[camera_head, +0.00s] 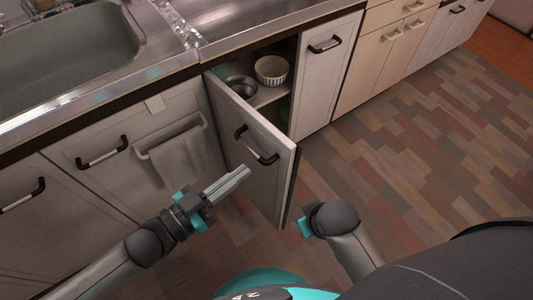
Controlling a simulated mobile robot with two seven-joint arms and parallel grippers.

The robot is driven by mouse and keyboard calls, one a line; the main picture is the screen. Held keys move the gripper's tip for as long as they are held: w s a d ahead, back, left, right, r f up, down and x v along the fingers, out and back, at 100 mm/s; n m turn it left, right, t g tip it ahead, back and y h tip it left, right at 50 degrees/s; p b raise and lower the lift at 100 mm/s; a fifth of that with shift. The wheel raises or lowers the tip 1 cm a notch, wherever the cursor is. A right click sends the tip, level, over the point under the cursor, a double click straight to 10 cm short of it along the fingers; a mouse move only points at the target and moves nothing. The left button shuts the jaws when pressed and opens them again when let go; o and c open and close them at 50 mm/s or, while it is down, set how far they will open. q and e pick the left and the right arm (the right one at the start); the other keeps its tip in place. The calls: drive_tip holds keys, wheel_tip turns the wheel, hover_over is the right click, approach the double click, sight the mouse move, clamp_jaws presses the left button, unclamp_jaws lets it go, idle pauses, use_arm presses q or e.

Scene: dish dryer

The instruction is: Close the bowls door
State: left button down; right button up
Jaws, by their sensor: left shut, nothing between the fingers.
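The bowls door (247,155) is a pale cabinet door with a dark handle (257,145), and it stands open, swung out toward me. Behind it the cabinet shows a white bowl (271,70) and a metal bowl (241,86) on a shelf (267,97). My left gripper (242,172) is shut and empty, its fingertips near the front of the door below the handle. I cannot tell whether they touch it. My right gripper (304,227) is mostly hidden behind its own wrist, near the lower free edge of the door, and its fingers do not show.
A counter with a sink (70,50) runs above the cabinets. A towel (180,160) hangs on a rail left of the open door. A closed cabinet door (325,75) stands right of the opening. The wood floor (430,160) on the right is clear.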

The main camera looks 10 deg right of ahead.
sight(278, 145)
use_arm(q)
drive_tip(key=b+x, duration=0.2)
drive_tip(key=x, duration=0.4)
drive_tip(key=shift+w+d, duration=0.1)
drive_tip(key=shift+d, duration=0.05)
drive_tip(key=shift+b+x, duration=0.3)
drive_tip(key=shift+x, duration=0.55)
use_arm(e)
wheel_tip(278, 145, up, 6)
drive_tip(key=t, duration=0.1)
drive_tip(key=shift+w, duration=0.25)
use_arm(q)
drive_tip(key=shift+r, duration=0.1)
use_arm(e)
drive_tip(key=shift+r, duration=0.1)
